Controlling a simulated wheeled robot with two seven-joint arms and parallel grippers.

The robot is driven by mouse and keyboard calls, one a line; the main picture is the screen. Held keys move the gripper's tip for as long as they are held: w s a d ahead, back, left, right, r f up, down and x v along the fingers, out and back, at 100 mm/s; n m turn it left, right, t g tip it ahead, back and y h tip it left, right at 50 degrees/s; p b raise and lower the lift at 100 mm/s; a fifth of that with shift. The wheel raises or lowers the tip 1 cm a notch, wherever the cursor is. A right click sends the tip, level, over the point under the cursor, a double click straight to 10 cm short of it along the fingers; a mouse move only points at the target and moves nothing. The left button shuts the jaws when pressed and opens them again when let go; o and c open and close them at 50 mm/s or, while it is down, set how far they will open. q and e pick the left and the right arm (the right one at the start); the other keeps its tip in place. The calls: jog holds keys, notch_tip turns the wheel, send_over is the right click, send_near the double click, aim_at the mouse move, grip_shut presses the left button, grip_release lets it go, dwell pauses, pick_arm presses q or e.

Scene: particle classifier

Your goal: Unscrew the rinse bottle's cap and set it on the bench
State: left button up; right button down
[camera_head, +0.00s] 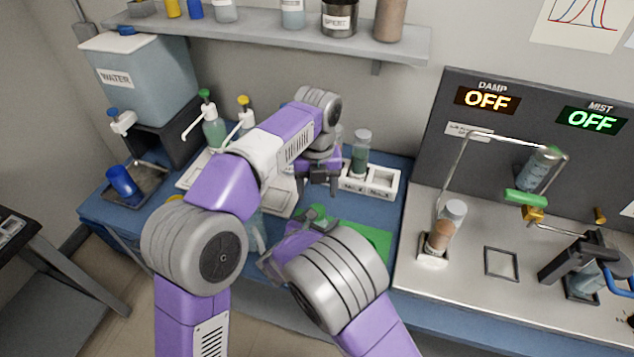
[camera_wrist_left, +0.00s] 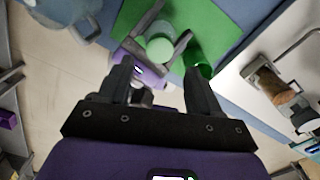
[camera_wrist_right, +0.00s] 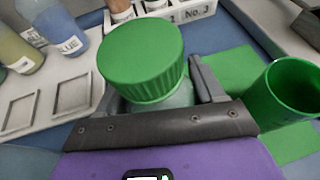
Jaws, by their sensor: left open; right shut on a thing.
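The rinse bottle (camera_wrist_right: 172,97) is upright in the right wrist view, with its ribbed green cap (camera_wrist_right: 142,55) on top. My right gripper (camera_wrist_right: 158,92) is shut around the bottle just below the cap. In the left wrist view the cap (camera_wrist_left: 160,47) shows from above as a pale green disc between the right gripper's fingers. My left gripper (camera_head: 319,183) is open and empty above the bottle; its spread fingers also show in the left wrist view (camera_wrist_left: 157,80). In the head view the bottle is mostly hidden by my right arm. The blue bench (camera_head: 405,165) lies below.
A green cup (camera_wrist_right: 290,92) stands close beside the bottle, near a green mat (camera_head: 376,240). A white rack (camera_head: 383,182) with vials is behind. A white tray (camera_wrist_right: 50,108) with labelled bottles is to the left. A metal-topped machine (camera_head: 470,262) stands at the right.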

aim_at(317, 209)
pick_arm(q)
notch_tip(317, 209, down, 7)
jog(key=shift+r, duration=0.15)
jog(key=shift+c, duration=0.4)
grip_shut()
dwell(0.3)
jog(key=n, duration=0.7)
grip_release()
